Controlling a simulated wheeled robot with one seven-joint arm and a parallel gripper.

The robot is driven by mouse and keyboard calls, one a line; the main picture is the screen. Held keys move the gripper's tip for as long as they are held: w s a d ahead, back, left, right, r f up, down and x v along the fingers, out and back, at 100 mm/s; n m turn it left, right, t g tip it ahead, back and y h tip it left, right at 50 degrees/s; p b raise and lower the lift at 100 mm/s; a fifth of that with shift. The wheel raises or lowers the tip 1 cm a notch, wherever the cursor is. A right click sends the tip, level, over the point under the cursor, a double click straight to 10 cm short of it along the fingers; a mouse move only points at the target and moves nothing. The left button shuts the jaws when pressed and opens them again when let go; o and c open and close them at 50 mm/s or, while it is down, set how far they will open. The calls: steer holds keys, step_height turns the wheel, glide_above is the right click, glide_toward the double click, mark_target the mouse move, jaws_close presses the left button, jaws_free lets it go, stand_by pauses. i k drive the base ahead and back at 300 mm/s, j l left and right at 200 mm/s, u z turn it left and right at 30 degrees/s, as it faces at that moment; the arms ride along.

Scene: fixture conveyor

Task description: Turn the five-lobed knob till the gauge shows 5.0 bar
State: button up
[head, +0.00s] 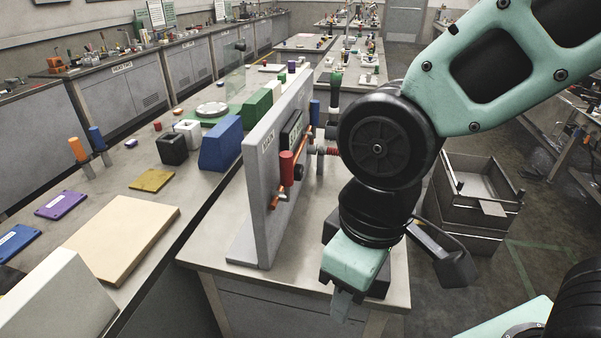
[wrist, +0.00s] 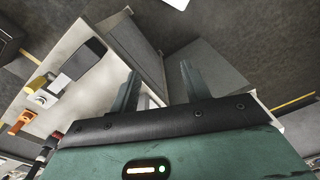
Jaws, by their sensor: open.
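An upright grey panel (head: 262,190) stands on a bench and is seen nearly edge-on in the head view. A dark display box (head: 292,131) on it has markings too small to read. A red handle (head: 286,168) and a small dark knob (head: 299,172) are by an orange pipe (head: 275,200). I cannot tell which fitting is the five-lobed knob; my arm hides part of the panel's right side. My gripper (head: 341,304) points down beside the bench front, apart from the panel. In the wrist view its two fingers (wrist: 160,69) are spread with nothing between them.
Blue (head: 220,145) and black (head: 172,149) blocks stand on the left bench. A tan board (head: 122,238) lies nearer. Grey crates (head: 470,200) stand on the floor at the right. The bench top right of the panel is partly hidden by my arm.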

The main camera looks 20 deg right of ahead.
mark_target(299, 172)
steer(key=l+u, duration=0.5)
steer(key=l, duration=0.5)
steer(key=l+u, duration=0.5)
steer(key=l, duration=0.5)
steer(key=k, duration=0.05)
